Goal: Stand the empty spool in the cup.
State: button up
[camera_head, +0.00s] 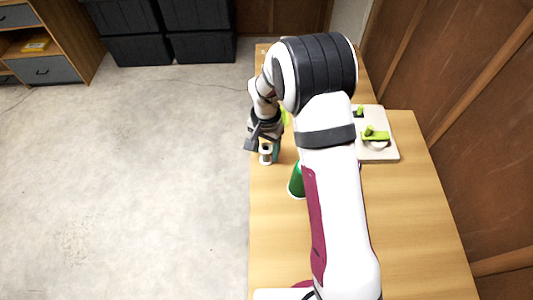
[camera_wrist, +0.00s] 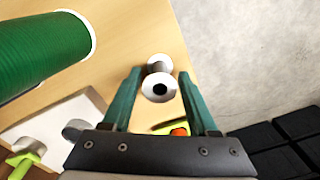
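The empty spool (camera_head: 265,149), with white flanges and a bare core, is upright near the table's left edge. In the wrist view the spool (camera_wrist: 158,88) shows its near flange with a dark hole, between the fingers. My gripper (camera_wrist: 160,74) is open, with teal fingers on either side of the spool and a visible gap to each. In the head view my gripper (camera_head: 264,146) is at the spool, partly hidden by my wrist. No cup is clearly recognisable; a yellow-green thing (camera_head: 285,117) with something orange (camera_wrist: 180,131) is mostly hidden behind my gripper.
A large green cylinder (camera_head: 296,182) stands near the spool, also large in the wrist view (camera_wrist: 40,50). A pale board (camera_head: 386,152) with green-handled parts lies right of my arm. The table (camera_head: 275,235) is clear at front left; its left edge is close.

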aim_at(267, 147)
jog(key=c, duration=0.6)
jog(key=shift+r, duration=2.55)
jog(key=shift+c, duration=0.2)
jog(key=shift+d, duration=0.1)
jog(key=shift+w+d+r+m, duration=0.3)
jog(key=shift+w+d+m, duration=0.5)
jog(key=shift+d, duration=2)
jog(key=shift+w+d+r+m, duration=0.35)
jog(key=shift+d+m, duration=0.85)
jog(key=shift+d, duration=1.6)
jog(key=shift+w+d+r+m, duration=0.3)
jog(key=shift+w+d+m, duration=0.5)
jog(key=shift+d, duration=2)
